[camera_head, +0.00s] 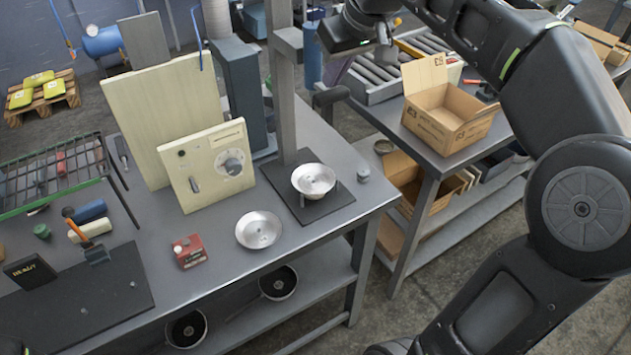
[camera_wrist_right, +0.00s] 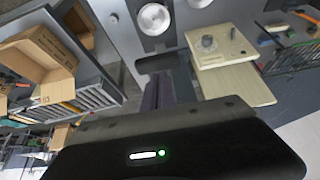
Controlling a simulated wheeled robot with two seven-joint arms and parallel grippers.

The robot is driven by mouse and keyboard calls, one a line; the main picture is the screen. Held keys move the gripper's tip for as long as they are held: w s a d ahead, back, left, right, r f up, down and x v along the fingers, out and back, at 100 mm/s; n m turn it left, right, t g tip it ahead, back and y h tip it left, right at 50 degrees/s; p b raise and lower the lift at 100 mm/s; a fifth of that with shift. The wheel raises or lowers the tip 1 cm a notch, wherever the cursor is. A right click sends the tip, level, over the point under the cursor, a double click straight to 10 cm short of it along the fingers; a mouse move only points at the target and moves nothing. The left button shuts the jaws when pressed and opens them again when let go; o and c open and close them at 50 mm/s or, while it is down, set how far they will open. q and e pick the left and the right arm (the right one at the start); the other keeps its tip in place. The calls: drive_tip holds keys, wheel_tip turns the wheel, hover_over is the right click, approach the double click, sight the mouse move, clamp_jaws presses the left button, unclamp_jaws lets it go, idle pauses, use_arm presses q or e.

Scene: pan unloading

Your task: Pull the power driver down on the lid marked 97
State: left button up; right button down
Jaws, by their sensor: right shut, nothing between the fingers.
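A shallow metal dish-shaped lid (camera_head: 313,179) sits on a dark square plate at the foot of a grey post (camera_head: 284,85); a second one (camera_head: 258,230) lies on the bench to its left. No number can be read on either. In the right wrist view the pale round dish (camera_wrist_right: 154,19) shows at the top. My right gripper (camera_head: 342,36) is high up, right of the post, shut and empty, apart from the lids.
A cream panel with a knob (camera_head: 207,163) stands left of the post. A red box (camera_head: 188,251) and a green wire rack (camera_head: 52,180) are further left. An open cardboard box (camera_head: 447,115) is on the right-hand table. Bare bench lies around the second dish.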

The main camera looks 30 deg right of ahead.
wheel_tip(320, 180, down, 22)
drive_tip(key=b, duration=1.8)
drive_tip(key=shift+f, duration=0.2)
idle(1.7)
drive_tip(key=shift+s+r, duration=0.1)
drive_tip(key=shift+s, duration=0.05)
idle(1.1)
wheel_tip(320, 180, up, 20)
drive_tip(key=p, duration=1.7)
drive_tip(key=shift+r+p, duration=0.25)
drive_tip(key=shift+p, duration=0.15)
wheel_tip(320, 180, up, 3)
drive_tip(key=p, duration=0.2)
drive_tip(key=shift+p, duration=0.3)
drive_tip(key=shift+r, duration=1.3)
